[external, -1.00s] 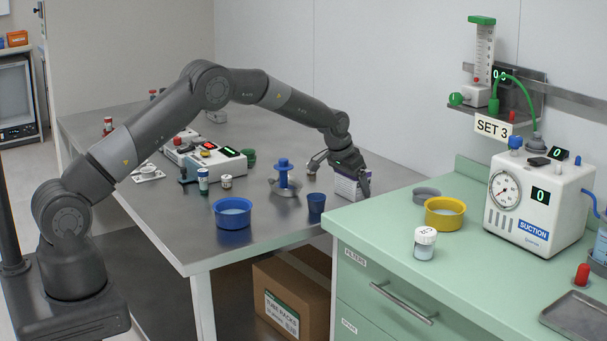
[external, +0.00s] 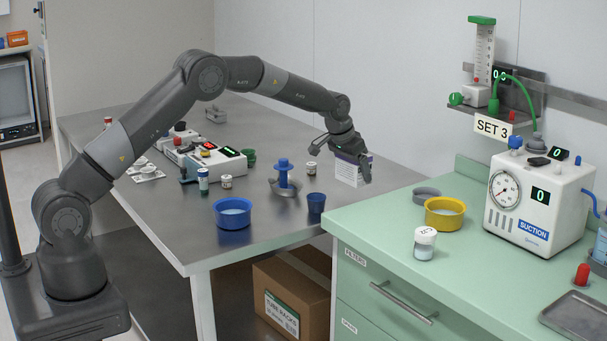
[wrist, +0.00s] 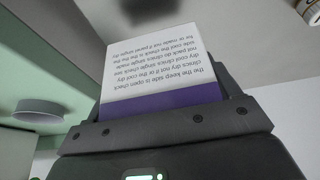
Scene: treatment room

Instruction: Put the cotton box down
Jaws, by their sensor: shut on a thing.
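The cotton box (external: 347,172) is white with a purple band and sits between the fingers of my gripper (external: 340,163) at the right end of the steel table (external: 265,205). My gripper is shut on it and holds it above the table top. In the wrist view the box (wrist: 155,65) fills the upper middle, with printed text and its purple band against my gripper (wrist: 165,125). The box's lower edge is partly lost against the table in the external view, so the exact gap cannot be told.
The green counter (external: 400,270) with a yellow bowl (external: 445,213) and grey dish (external: 427,194) borders the table's right side. The table's back is largely clear.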

